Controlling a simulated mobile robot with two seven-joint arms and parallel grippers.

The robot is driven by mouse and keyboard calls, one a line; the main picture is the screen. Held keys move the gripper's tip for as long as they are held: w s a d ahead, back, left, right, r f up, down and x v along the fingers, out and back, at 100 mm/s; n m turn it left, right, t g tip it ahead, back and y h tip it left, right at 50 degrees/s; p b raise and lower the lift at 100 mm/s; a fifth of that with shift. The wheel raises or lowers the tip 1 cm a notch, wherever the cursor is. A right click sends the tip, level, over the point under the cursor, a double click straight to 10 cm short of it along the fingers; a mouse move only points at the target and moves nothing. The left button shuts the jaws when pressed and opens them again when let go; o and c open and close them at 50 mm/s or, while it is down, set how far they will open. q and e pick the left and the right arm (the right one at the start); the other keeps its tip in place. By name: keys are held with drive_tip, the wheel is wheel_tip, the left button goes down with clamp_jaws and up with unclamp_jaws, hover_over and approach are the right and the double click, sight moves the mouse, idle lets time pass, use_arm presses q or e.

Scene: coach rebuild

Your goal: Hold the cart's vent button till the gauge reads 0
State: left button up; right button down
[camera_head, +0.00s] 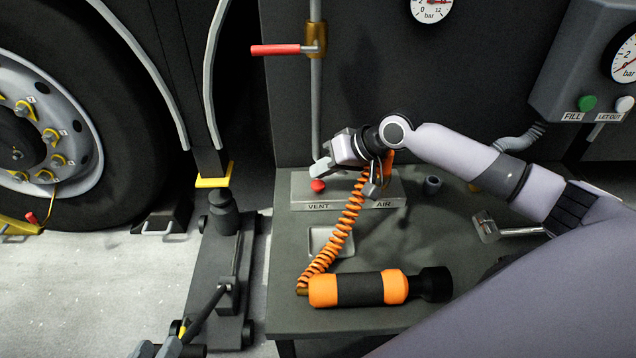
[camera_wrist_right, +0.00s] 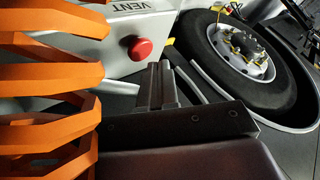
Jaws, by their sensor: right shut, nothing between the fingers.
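The red vent button (camera_head: 317,185) stands on a pale metal block (camera_head: 384,203) marked VENT and AIR, at the back of the grey cart top. My right gripper (camera_head: 321,168) is shut and empty, its tips just above the button. In the right wrist view the red button (camera_wrist_right: 138,48) shows uncovered, left of the shut fingertips (camera_wrist_right: 164,68); they look apart. A bar gauge (camera_head: 432,8) is cut by the top edge; its reading is unclear.
An orange coiled hose (camera_head: 340,235) hangs close to my right gripper, down to an orange and black cylinder (camera_head: 358,289) lying on the cart. Another gauge (camera_head: 625,58) is on a grey box with FILL and LET OUT buttons. A jack (camera_head: 222,262) and coach wheel (camera_head: 50,130) stand left.

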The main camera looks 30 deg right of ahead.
sight(322, 184)
drive_tip(key=shift+f, duration=0.1)
idle(0.7)
drive_tip(key=shift+f+p, duration=0.3)
drive_tip(key=shift+f, duration=0.65)
idle(1.8)
drive_tip(key=shift+r, duration=0.1)
idle(2.0)
drive_tip(key=shift+r+p, duration=0.9)
drive_tip(key=shift+p, duration=0.35)
drive_tip(key=shift+r, duration=0.1)
wheel_tip(322, 184, up, 5)
drive_tip(key=p, duration=0.6)
